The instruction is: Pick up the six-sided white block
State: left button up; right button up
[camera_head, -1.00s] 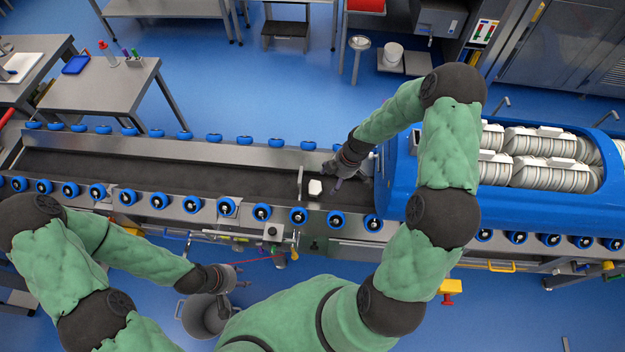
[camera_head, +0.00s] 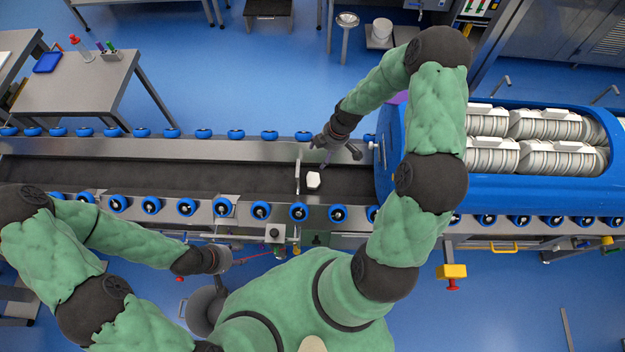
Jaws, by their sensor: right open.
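The six-sided white block (camera_head: 313,180) lies on the dark conveyor belt (camera_head: 220,178), just right of a thin upright white bar across the belt. My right gripper (camera_head: 326,162) is just above and behind the block in the picture, open, with its fingers pointing down toward it. It does not hold the block. My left gripper (camera_head: 222,256) hangs in front of the conveyor, away from the block; its fingers are too small and unclear to read.
A blue tub (camera_head: 392,150) with stacked white items stands on the conveyor to the right. The white bar (camera_head: 297,175) stands close left of the block. Blue rollers line both conveyor edges. A grey bucket (camera_head: 200,308) stands on the floor below my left gripper.

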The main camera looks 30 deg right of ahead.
jog(key=b, duration=0.9)
send_near(313, 179)
jog(key=x, duration=0.3)
jog(key=shift+f+b, duration=0.35)
jog(key=b+x, duration=0.1)
jog(key=x, duration=0.4)
jog(key=shift+f, duration=0.1)
jog(key=c, duration=0.8)
